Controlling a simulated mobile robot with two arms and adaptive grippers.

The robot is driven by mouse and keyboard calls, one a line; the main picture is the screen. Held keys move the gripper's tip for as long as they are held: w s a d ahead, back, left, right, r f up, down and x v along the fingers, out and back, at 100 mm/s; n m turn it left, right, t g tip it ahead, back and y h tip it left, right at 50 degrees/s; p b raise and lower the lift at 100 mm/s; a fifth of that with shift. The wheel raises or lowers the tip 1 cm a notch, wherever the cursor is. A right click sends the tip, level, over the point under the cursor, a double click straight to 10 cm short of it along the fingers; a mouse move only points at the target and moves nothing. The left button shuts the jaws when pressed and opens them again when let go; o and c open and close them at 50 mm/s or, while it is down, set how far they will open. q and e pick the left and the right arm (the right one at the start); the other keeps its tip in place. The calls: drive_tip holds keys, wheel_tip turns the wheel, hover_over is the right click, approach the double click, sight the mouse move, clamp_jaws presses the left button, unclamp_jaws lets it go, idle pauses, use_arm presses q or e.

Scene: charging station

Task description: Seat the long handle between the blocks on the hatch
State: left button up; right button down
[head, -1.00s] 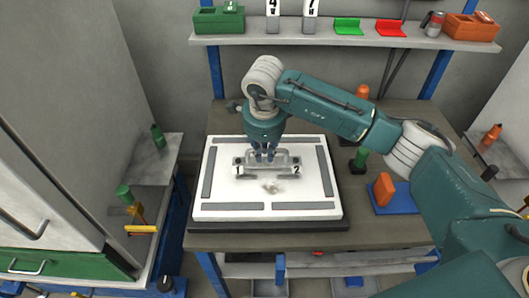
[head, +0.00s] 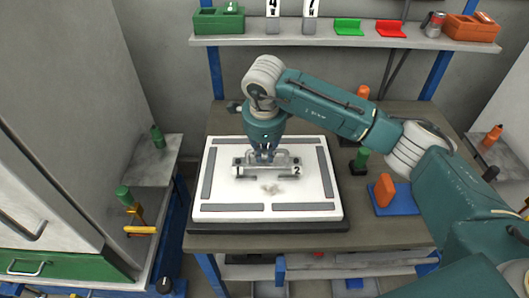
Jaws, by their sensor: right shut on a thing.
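The white hatch (head: 222,194) lies on the table with grey strips along its edges. A block marked 2 (head: 296,169) shows near its middle right. The block marked 1 cannot be made out at the left. My right gripper (head: 264,155) comes down from above and is shut on the long grey handle (head: 284,159). The handle is over the middle of the hatch, near the blocks. I cannot tell if it touches the hatch or sits between the blocks. My left gripper is not in view.
A shelf (head: 330,41) with bins runs along the back. A green drawer (head: 40,262) is at the left.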

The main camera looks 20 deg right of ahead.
sight(265, 162)
drive_tip(key=shift+f, duration=0.15)
drive_tip(key=shift+f+b, duration=0.35)
drive_tip(key=shift+b, duration=0.15)
drive_tip(key=shift+f+b, duration=1)
drive_tip(key=shift+f, duration=0.05)
drive_tip(key=c, duration=1.6)
unclamp_jaws()
drive_tip(key=shift+r, duration=0.15)
drive_tip(key=shift+r, duration=0.35)
drive_tip(key=r, duration=0.3)
drive_tip(key=s+r, duration=0.1)
drive_tip(key=r, duration=0.3)
drive_tip(key=s+r, duration=0.1)
drive_tip(key=r, duration=0.3)
drive_tip(key=shift+s+a, duration=0.2)
drive_tip(key=shift+a, duration=0.15)
drive_tip(key=shift+f, duration=0.1)
